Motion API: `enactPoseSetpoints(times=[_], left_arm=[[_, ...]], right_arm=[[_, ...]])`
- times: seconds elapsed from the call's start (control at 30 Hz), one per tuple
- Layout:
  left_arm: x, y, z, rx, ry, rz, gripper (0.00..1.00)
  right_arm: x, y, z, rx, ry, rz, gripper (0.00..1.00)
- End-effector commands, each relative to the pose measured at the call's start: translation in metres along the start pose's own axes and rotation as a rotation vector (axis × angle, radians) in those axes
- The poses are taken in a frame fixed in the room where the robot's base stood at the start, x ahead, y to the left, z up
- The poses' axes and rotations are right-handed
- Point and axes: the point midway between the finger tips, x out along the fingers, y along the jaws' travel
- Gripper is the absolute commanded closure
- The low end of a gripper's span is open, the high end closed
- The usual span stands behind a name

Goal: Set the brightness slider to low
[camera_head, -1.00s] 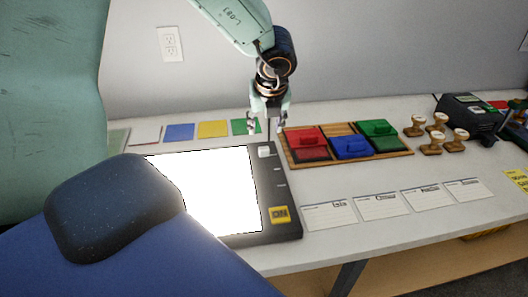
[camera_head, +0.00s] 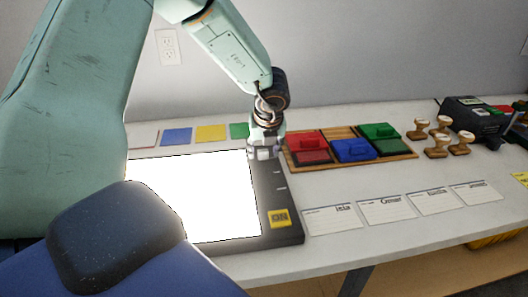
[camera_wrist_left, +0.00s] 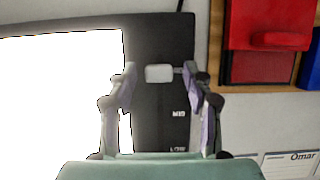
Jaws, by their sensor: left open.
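The light pad with a bright white screen (camera_head: 205,200) lies on the table, with a black control strip (camera_head: 272,195) along its right side. In the left wrist view the pale slider knob (camera_wrist_left: 159,73) sits at the top of the strip, above the printed labels MID and LOW (camera_wrist_left: 178,149). My left gripper (camera_head: 265,150) is over the upper end of the strip and hides the knob in the head view. In the left wrist view its open fingers (camera_wrist_left: 158,105) stand on either side of the strip, with the knob between their tips. Contact cannot be told. My right gripper is out of view.
A yellow ON button (camera_head: 279,218) is at the strip's lower end. A wooden tray (camera_head: 412,156) with red, blue and green blocks stands close to the right. Name cards (camera_head: 333,220), wooden stamps (camera_head: 437,150) and coloured squares (camera_head: 177,137) lie around.

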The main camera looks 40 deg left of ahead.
Motion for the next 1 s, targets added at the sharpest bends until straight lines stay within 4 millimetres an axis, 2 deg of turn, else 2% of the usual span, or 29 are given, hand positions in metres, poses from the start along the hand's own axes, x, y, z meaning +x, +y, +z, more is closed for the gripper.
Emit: enactPoseSetpoints(times=[0.3,0.9,1.0], left_arm=[[0.0024,-0.0001,0.0004,0.000,0.000,-0.001,0.50],[0.0022,0.0000,0.0004,0.000,-0.001,0.000,1.00],[0.0022,0.0000,0.0005,0.000,-0.001,-0.001,1.00]], right_arm=[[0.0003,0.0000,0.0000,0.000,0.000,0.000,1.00],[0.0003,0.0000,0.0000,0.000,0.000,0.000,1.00],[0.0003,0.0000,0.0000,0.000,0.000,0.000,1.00]])
